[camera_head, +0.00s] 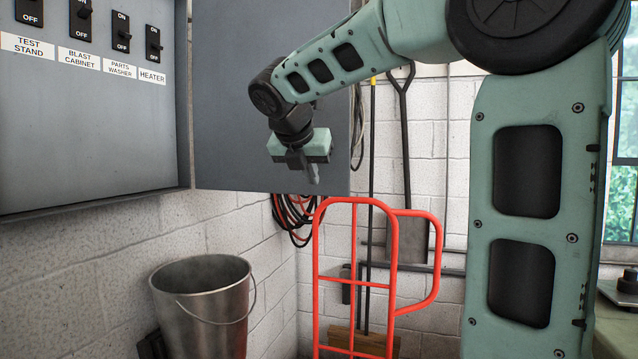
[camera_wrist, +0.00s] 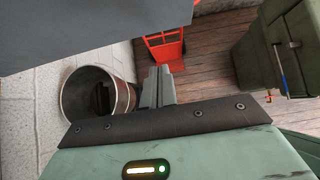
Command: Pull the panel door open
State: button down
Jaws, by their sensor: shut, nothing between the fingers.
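The grey panel door (camera_head: 235,95) stands swung open at the right side of the grey wall panel (camera_head: 85,130), so the panel's labelled switches are exposed. Several switches show with the labels test stand, blast cabinet, parts washer and heater. My gripper (camera_head: 313,175) is in front of the door's lower right part in the head view, with its fingers pointing down. The fingers are shut and hold nothing. In the wrist view the shut fingers (camera_wrist: 158,87) are below a grey slab, apparently the door (camera_wrist: 90,30). I cannot tell whether they touch it.
A metal bucket (camera_head: 200,300) stands below the panel by the block wall. A red-orange hand truck (camera_head: 355,275) stands below my gripper. Coiled hoses (camera_head: 290,215) and a shovel (camera_head: 405,150) are behind. A green bin-like object (camera_wrist: 280,50) is at the wrist view's right.

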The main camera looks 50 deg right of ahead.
jog(key=shift+w+d+f+p, duration=0.35)
jog(key=shift+w+d+f, duration=0.15)
jog(key=shift+d, duration=0.6)
jog(key=shift+w+d+f+p, duration=0.35)
jog(key=shift+w+d+f, duration=0.15)
jog(key=shift+d, duration=0.55)
jog(key=shift+w+d+f+p, duration=0.4)
jog(key=shift+d+f, duration=0.15)
jog(key=shift+d, duration=0.55)
jog(key=w+d+p, duration=0.4)
jog(key=d+p, duration=0.2)
jog(key=d, duration=0.3)
jog(key=shift+w+d, duration=0.35)
jog(key=shift+a, duration=0.15)
